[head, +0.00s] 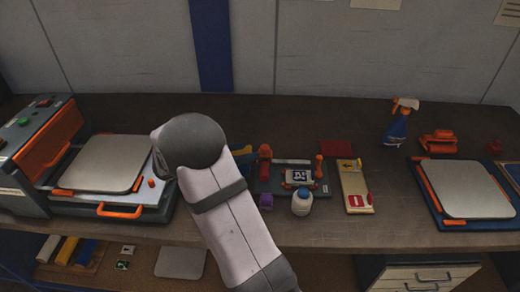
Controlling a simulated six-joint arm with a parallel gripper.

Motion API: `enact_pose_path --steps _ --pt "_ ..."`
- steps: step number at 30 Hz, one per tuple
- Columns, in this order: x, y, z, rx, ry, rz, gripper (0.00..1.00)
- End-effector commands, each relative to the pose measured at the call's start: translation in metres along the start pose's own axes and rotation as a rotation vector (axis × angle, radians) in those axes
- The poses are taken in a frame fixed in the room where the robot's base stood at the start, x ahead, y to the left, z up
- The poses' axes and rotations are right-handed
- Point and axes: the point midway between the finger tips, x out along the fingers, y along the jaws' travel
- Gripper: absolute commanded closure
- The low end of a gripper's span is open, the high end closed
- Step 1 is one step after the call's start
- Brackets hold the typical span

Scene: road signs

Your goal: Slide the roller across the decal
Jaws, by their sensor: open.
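A small dark plate with a white, black-marked square (299,177), which looks like the decal, lies on a dark grey fixture (273,187) right of my arm. Red-orange upright parts stand at the fixture's left (265,162) and right (319,166). I cannot tell which thing is the roller; an orange tool (438,141) lies farther back on the right. A white round-topped item with a blue part (302,203) stands at the fixture's front edge. My arm crosses the left middle and covers part of the bench.
A press with a metal plate (104,164) stands left. A blue spray bottle (398,122) stands back right, behind a metal plate on a blue base (468,188). A yellow-and-white strip with red marks (355,187) lies right of the fixture.

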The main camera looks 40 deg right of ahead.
Motion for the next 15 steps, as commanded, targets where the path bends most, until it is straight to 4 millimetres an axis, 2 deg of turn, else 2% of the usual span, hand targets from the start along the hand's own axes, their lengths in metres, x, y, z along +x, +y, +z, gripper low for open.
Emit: enact_pose_path --steps 8,15 --pt "0.007 0.001 0.002 -0.014 -0.01 0.0 0.59" --pt "0.035 0.0 0.003 -0.013 -0.008 -0.002 0.59"
